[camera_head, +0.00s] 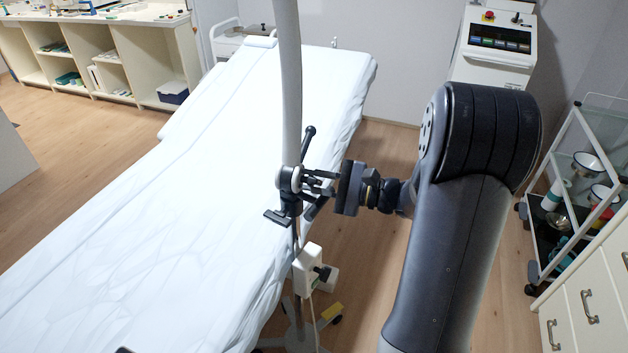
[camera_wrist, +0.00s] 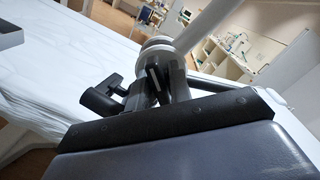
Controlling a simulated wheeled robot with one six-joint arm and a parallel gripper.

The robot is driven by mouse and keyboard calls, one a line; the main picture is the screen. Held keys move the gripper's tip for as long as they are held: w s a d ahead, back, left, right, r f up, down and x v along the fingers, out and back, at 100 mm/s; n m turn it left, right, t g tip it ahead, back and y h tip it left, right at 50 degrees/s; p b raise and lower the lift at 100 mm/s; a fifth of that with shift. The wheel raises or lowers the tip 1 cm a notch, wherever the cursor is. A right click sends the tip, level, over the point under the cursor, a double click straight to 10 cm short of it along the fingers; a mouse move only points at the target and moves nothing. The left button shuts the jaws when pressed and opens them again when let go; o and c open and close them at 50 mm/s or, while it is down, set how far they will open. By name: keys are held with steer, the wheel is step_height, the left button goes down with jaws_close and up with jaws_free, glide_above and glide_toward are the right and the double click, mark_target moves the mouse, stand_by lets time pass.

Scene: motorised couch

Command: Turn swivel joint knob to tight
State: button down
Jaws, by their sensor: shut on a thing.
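The swivel joint (camera_head: 289,180) is a grey and black clamp on a pale upright pole beside the couch. It also shows in the wrist view as a rounded grey collar (camera_wrist: 160,48). A black T-shaped handle (camera_head: 276,216) sticks out at its lower left, and a black lever (camera_head: 308,142) rises behind it. My gripper (camera_head: 314,186) reaches in from the right and its fingers are at the joint. In the wrist view my gripper (camera_wrist: 162,85) is shut on the dark swivel joint knob, which the fingers mostly hide. A black winged handle (camera_wrist: 103,98) shows to the left.
The white-covered couch (camera_head: 215,140) runs along the left of the pole. A white control box (camera_head: 307,268) hangs lower on the pole. A trolley with bowls (camera_head: 575,185) and drawers (camera_head: 590,310) stand at the right. A console (camera_head: 497,50) stands behind my arm.

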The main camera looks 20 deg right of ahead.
steer(key=shift+f+b, duration=0.2)
steer(key=shift+b, duration=0.4)
steer(key=n+b, duration=0.2)
steer(key=b, duration=0.1)
steer(key=shift+f, duration=0.25)
steer(key=n+b, duration=0.2)
steer(key=b, duration=0.3)
steer(key=shift+s+f+n, duration=0.1)
steer(key=shift+n, duration=0.2)
steer(key=n+b, duration=0.2)
steer(key=b, duration=0.2)
steer(key=shift+n, duration=0.4)
steer(key=shift+n+b, duration=0.6)
steer(key=shift+b, duration=0.55)
steer(key=shift+r+n, duration=0.3)
steer(key=c, duration=1.6)
jaws_free()
steer(key=shift+o, duration=0.2)
